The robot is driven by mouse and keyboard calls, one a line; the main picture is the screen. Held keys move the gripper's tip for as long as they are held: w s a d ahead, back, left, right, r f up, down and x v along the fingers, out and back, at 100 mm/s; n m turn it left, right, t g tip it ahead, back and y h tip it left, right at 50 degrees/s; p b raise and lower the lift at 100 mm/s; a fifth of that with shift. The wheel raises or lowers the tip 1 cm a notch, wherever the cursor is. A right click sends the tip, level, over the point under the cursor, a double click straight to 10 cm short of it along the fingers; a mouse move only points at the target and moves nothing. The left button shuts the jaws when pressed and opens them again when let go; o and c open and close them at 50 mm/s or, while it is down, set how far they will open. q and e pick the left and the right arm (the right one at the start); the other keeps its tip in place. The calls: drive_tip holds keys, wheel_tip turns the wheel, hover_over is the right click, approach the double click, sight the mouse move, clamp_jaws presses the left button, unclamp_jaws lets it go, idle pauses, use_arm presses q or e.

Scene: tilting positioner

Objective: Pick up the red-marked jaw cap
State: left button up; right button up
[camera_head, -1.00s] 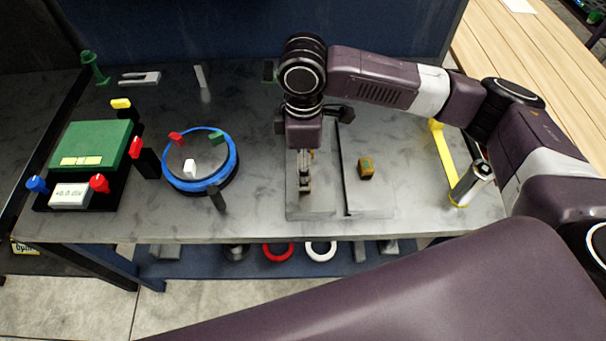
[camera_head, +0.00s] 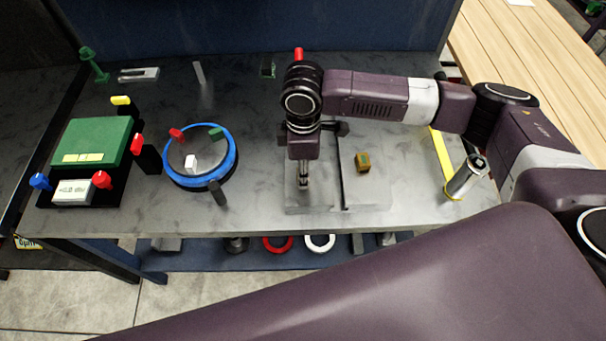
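A small red piece (camera_head: 298,54) shows at the back of the table, mostly hidden behind my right wrist; I cannot tell whether it is the jaw cap. A blue-rimmed round plate (camera_head: 235,158) at centre left bears a red block (camera_head: 176,133), a green block (camera_head: 216,134) and a white block (camera_head: 191,162). My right gripper (camera_head: 304,184) points down over the left part of a grey plate (camera_head: 322,198), to the right of the round plate. Its fingers look close together, seen nearly edge-on, with nothing clear between them. My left gripper is out of view.
A brown and green block (camera_head: 363,161) sits on the grey plate's right part. A metal cylinder (camera_head: 464,177) stands near a yellow strip (camera_head: 442,155) at right. A green-topped box (camera_head: 90,142) with coloured knobs stands at left. The table between round plate and back pieces is clear.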

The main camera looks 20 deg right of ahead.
drive_tip(key=shift+c, duration=1.1)
